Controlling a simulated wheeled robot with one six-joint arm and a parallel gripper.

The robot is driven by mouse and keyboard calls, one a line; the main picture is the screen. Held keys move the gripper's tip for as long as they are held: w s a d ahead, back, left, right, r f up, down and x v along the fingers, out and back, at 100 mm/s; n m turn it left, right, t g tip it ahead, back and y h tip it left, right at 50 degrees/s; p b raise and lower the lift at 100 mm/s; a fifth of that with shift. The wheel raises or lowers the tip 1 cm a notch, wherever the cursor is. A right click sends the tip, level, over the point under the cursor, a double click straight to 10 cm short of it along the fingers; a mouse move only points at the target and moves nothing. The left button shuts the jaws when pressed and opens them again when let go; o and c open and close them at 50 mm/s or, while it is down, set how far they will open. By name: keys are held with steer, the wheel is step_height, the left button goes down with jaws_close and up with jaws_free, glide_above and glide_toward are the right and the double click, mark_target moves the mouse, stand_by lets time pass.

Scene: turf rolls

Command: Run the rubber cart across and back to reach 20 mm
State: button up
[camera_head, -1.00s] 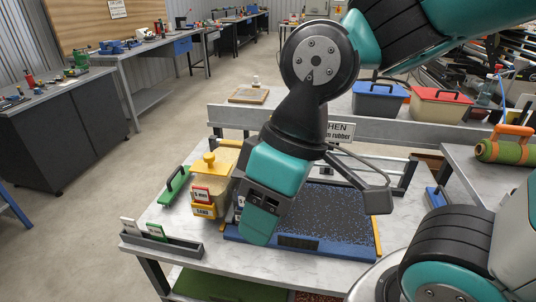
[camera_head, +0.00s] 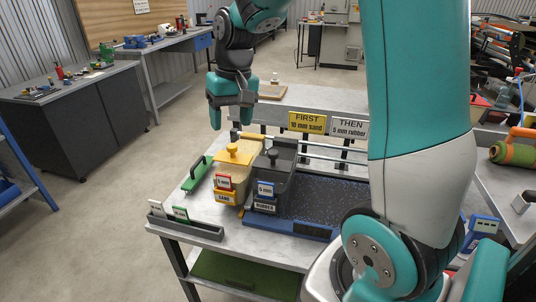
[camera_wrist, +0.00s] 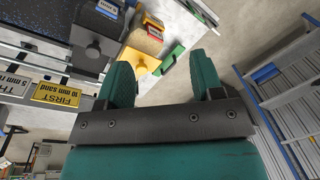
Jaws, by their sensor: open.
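The rubber cart (camera_head: 271,178) is a dark grey hopper with a knob on top, a blue tag and a RUBBER label. It stands at the left end of the bed of dark blue-speckled granules (camera_head: 335,203), right beside the yellow sand cart (camera_head: 232,165). In the wrist view the rubber cart (camera_wrist: 94,46) is at upper left, next to the sand cart (camera_wrist: 142,40). My gripper (camera_head: 231,112) is open and empty, raised behind and above the carts, apart from both. Its two teal fingers (camera_wrist: 163,82) point toward the carts' side in the wrist view. My arm hides the bed's right part.
Signs reading FIRST 10 mm sand (camera_head: 307,122) and THEN 5 mm rubber (camera_head: 349,128) stand at the back. A green tool (camera_head: 198,174) lies left of the carts. Small tags stand in a grey holder (camera_head: 186,226) at front left. Floor left of the table is clear.

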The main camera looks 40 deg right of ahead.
mark_target(273, 152)
steer(key=w+d+f+m+h, duration=0.1)
steer(key=w+d+f+m, duration=0.15)
steer(key=d, duration=0.65)
steer(key=w+d+f+m, duration=0.1)
steer(key=d+m, duration=0.3)
steer(key=d, duration=0.4)
steer(key=shift+g, duration=0.4)
steer(key=f+p, duration=0.2)
steer(key=f, duration=0.6)
steer(key=f+p, duration=0.2)
steer(key=f, duration=0.7)
steer(key=shift+w+d, duration=0.1)
steer(key=shift+w, duration=0.1)
steer(key=shift+c, duration=0.2)
jaws_close()
